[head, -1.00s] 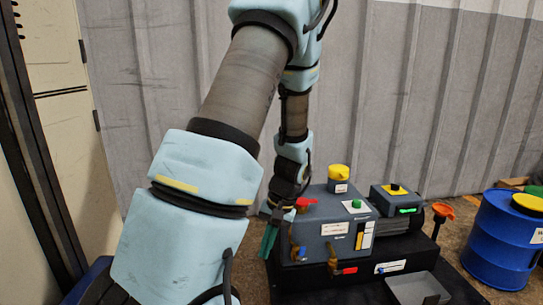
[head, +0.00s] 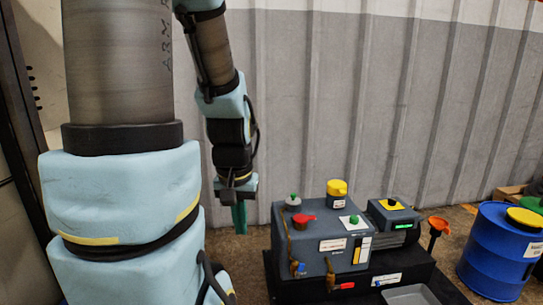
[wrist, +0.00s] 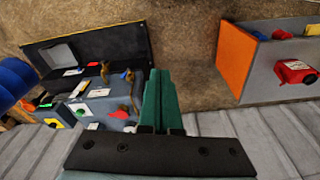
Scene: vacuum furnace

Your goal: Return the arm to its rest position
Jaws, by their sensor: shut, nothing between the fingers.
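My gripper (head: 239,217) hangs below my raised arm in the head view, fingers pointing down. It is left of the grey furnace unit (head: 318,249) and apart from it. Its green fingers (wrist: 161,100) show in the wrist view, pressed together with nothing between them. The wrist view shows the same unit (wrist: 105,105) left of the fingers.
A blue drum (head: 494,250) stands on the right, with an orange funnel (head: 438,226) beside the unit. A grey bin with an orange side (wrist: 236,62) lies right of the fingers in the wrist view. A corrugated wall (head: 400,100) closes the back.

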